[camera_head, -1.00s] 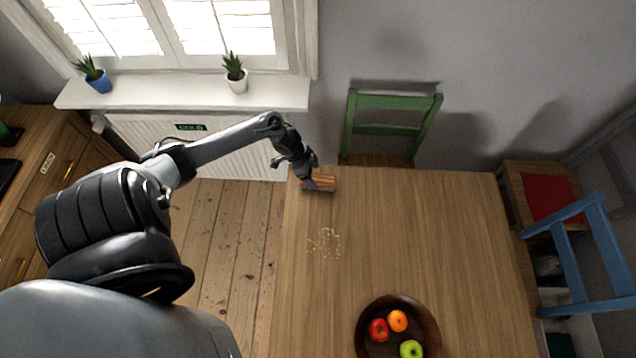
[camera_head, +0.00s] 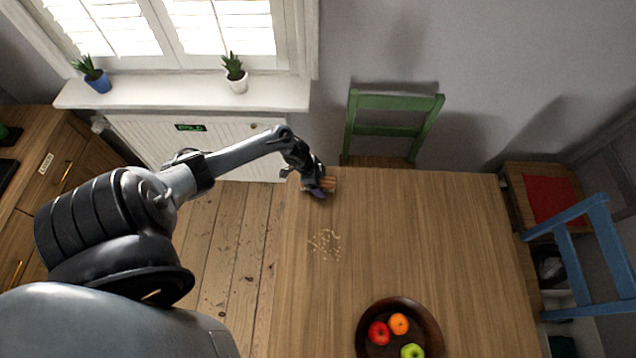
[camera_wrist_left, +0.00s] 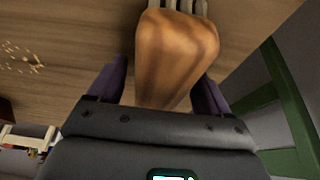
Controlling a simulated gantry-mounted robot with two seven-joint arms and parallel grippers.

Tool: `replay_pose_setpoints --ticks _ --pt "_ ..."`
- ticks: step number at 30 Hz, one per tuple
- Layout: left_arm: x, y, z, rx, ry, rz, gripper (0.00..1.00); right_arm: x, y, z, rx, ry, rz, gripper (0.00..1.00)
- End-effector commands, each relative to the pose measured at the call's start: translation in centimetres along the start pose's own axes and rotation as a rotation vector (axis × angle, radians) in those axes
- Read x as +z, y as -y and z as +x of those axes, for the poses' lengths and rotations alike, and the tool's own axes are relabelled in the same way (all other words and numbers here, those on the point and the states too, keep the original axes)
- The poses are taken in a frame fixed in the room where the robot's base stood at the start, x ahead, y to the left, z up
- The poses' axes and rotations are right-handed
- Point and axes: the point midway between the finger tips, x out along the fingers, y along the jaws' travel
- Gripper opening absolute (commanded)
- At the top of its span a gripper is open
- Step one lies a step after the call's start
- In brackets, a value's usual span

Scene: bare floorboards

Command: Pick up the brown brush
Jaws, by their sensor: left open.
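The brown brush (camera_head: 329,183) lies on the wooden table near its far left corner, partly hidden by my left gripper (camera_head: 322,191). In the left wrist view the brush's wooden body (camera_wrist_left: 178,50) is large, with pale bristles at the top edge. My left gripper (camera_wrist_left: 160,85) is open there, with one dark finger on each side of the brush. I cannot tell whether the fingers touch it. My right gripper is not in view.
Crumbs (camera_head: 326,244) are scattered on the table (camera_head: 430,240) near the brush. A dark bowl (camera_head: 433,325) of fruit stands at the front. A green chair (camera_head: 390,125) is behind the table, and a blue chair (camera_head: 580,255) is at the right. The table's middle is clear.

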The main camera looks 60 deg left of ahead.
Motion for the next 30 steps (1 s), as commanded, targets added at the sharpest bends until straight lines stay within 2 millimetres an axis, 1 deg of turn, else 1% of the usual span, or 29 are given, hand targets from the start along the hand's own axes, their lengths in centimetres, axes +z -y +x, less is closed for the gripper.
replay_pose_setpoints --ticks 8,11,18,20,26,30 --pt "0.1 -0.01 0.19 0.0 0.0 0.0 0.79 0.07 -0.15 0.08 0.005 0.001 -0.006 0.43" --pt "0.1 -0.01 0.17 0.0 0.0 0.0 0.65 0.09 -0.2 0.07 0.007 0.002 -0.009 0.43" --pt "0.1 -0.01 0.17 0.0 0.0 0.0 0.28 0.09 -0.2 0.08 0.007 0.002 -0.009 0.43" --pt "0.07 0.01 0.15 0.0 0.0 0.0 0.21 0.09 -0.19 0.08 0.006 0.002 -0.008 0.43" --pt "0.06 0.01 0.14 0.0 0.0 0.0 0.2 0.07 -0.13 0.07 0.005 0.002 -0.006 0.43" --pt "-0.09 0.04 -0.2 -0.001 -0.001 0.0 0.2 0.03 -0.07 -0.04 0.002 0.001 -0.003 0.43"
